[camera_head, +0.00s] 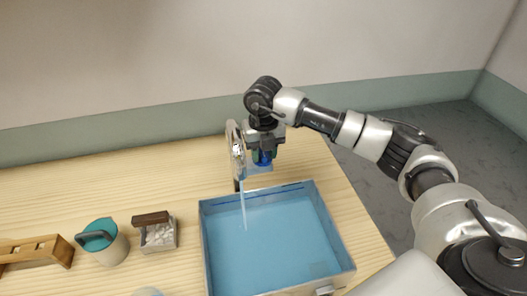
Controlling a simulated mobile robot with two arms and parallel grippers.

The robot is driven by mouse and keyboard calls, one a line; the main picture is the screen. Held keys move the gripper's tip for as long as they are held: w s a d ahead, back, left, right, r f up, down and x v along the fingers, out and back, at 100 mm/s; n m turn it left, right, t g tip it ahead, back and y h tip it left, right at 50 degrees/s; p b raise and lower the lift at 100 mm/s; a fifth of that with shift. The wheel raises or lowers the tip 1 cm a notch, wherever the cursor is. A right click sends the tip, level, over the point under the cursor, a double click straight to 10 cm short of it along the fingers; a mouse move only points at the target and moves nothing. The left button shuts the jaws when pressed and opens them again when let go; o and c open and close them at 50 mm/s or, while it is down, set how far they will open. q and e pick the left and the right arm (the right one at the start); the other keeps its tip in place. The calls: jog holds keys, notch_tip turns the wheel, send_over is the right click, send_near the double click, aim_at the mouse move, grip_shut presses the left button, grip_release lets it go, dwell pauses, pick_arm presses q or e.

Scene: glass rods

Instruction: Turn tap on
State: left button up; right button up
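A silver tap (237,150) stands at the back edge of a blue basin (204,245). A thin, pale blue stream of water (243,205) runs from the tap down into the basin. My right gripper (263,158) points down just to the right of the tap. A blue part, seemingly the tap's handle, shows at its fingertips. Whether the fingers are closed on it is too small and partly hidden to tell. My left gripper is not in view.
On the wooden table (60,200), left of the basin, are a small block-like holder (157,234), a teal-lidded container (108,243) and a wooden rack (36,252). The back of the table at left is clear. A wall stands behind the table.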

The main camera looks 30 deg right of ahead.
aim_at(264, 154)
jog(key=shift+r, duration=0.1)
jog(key=shift+r, duration=0.35)
notch_tip(264, 154, up, 10)
jog(key=b, duration=0.2)
jog(key=shift+b, duration=0.3)
jog(key=shift+f, duration=0.1)
